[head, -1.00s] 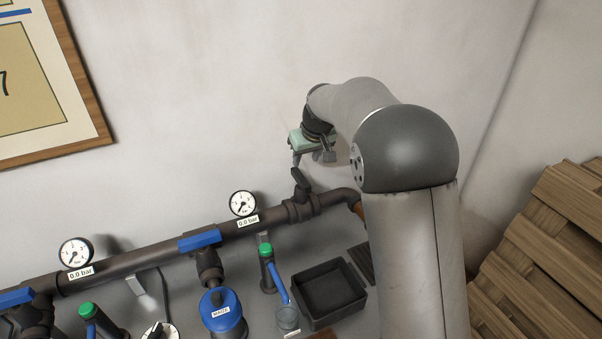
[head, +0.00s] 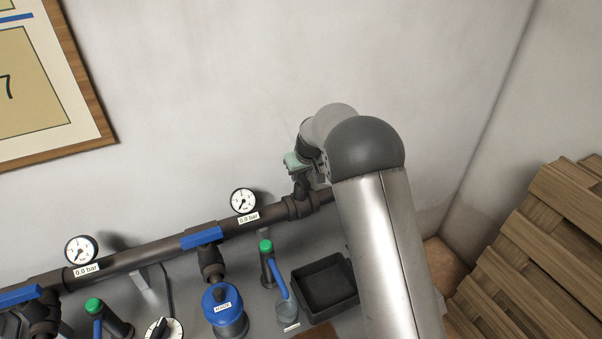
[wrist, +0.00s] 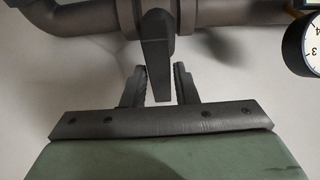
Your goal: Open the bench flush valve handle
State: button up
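A dark valve handle (head: 301,187) stands up from the valve on the right part of the wall pipe. In the wrist view this tapered handle (wrist: 157,68) points down toward my gripper. No label on it is readable. My gripper (wrist: 160,78), with a pale green body, is open, its two dark fingers on either side of the handle's lower end. Narrow gaps seem to show between fingers and handle; contact is not clear. In the head view my gripper (head: 304,178) is right at the handle, its fingers partly hidden by my arm.
Blue handles lie along the pipe (head: 135,266), near two gauges reading 0.0 bar. Below are a blue-lidded canister (head: 226,318), a green-capped tap with blue lever (head: 272,265) and a black tray (head: 325,287). Wooden pallets (head: 540,260) stand at the right.

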grip_shut()
